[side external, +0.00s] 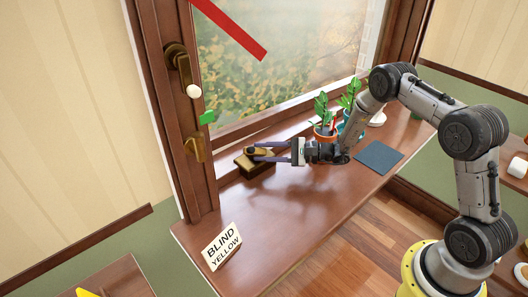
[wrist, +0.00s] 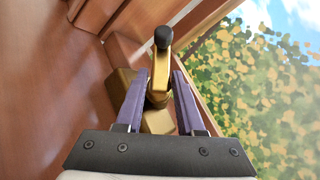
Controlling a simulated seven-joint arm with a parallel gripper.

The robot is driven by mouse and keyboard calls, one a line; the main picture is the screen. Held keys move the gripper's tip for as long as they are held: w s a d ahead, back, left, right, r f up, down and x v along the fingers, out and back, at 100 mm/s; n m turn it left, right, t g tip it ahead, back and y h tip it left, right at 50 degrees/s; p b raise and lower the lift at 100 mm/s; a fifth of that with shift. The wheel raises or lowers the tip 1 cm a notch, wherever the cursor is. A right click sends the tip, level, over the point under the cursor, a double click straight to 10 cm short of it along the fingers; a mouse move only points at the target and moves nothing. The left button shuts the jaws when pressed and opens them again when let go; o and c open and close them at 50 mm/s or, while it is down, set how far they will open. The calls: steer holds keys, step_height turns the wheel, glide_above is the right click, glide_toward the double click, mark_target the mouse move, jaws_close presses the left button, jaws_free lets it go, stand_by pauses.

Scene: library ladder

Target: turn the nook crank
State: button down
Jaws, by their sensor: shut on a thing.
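A brass crank (side external: 243,161) with a dark knob is mounted on a block on the window sill, by the window frame. In the wrist view its arm (wrist: 161,68) runs up to a round black knob (wrist: 163,36), with a brass base below. My gripper (side external: 259,152) reaches it from the right, low over the sill. In the wrist view the two purple-grey fingers of my gripper (wrist: 159,78) stand on either side of the crank's arm, shut on it. The exact contact faces are partly hidden.
A sign reading "BLIND YELLOW" (side external: 222,246) stands at the sill's front left. Potted plants (side external: 324,131) stand close behind my wrist. A dark blue mat (side external: 379,158) lies to the right.

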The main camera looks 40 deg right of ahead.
steer(key=c, duration=0.6)
jaws_free()
steer(key=v, duration=1.3)
steer(key=shift+s+d+r, duration=0.1)
steer(key=shift+s+d, duration=0.15)
steer(key=shift+s, duration=0.05)
